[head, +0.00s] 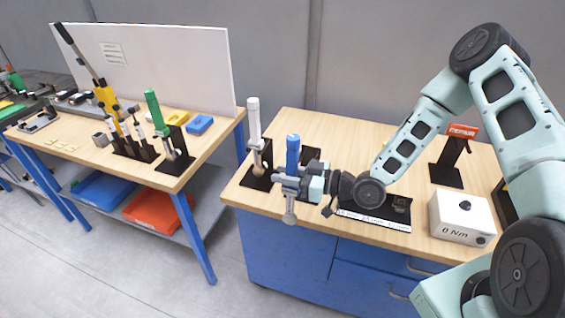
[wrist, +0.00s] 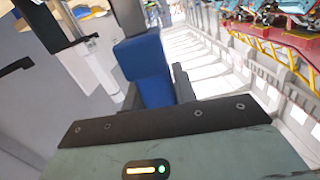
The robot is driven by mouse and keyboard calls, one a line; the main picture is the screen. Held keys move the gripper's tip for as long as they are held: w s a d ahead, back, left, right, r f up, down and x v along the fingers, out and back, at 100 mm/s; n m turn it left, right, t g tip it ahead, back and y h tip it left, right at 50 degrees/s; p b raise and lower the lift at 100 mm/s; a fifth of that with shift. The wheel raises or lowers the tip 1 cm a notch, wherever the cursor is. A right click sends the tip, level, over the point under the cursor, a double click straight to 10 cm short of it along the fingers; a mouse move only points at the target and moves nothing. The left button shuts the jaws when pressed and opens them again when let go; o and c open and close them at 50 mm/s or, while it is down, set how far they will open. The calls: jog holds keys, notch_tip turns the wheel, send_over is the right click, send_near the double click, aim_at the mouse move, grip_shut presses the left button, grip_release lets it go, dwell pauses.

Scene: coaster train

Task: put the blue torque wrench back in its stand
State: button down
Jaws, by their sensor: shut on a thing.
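The blue torque wrench (head: 292,152) is upright in my gripper (head: 287,182), blue handle up and grey head hanging below the jaws, near the front left edge of the right bench. My gripper is shut on it. In the wrist view the blue handle (wrist: 147,68) stands between the jaws. A black stand (head: 310,155) shows partly behind the wrench, mostly hidden by the wrench and gripper. I cannot tell whether it is empty.
A white-handled wrench (head: 254,125) stands in a black holder just left of my gripper. A white 0 Nm box (head: 461,216) and a red-topped device on a black stand (head: 450,160) are at right. The left bench (head: 175,183) holds a green-handled wrench (head: 155,112) and several tools.

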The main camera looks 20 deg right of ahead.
jog(key=w+d, duration=0.3)
jog(key=w, duration=0.2)
jog(key=shift+d, duration=0.3)
jog(key=shift+r+n+b, duration=0.15)
jog(key=shift+n+b, duration=0.15)
dwell(0.4)
jog(key=shift+w+d+b, duration=0.6)
jog(key=shift+w+d, duration=0.35)
jog(key=shift+w, duration=0.4)
jog(key=shift+w+d+b, duration=0.65)
jog(key=shift+w+d, duration=0.35)
jog(key=shift+w, duration=0.35)
jog(key=shift+w+d+b, duration=0.6)
jog(key=shift+w+d, duration=0.35)
jog(key=shift+w, duration=0.4)
dwell(0.5)
jog(key=shift+b, duration=0.3)
dwell(0.4)
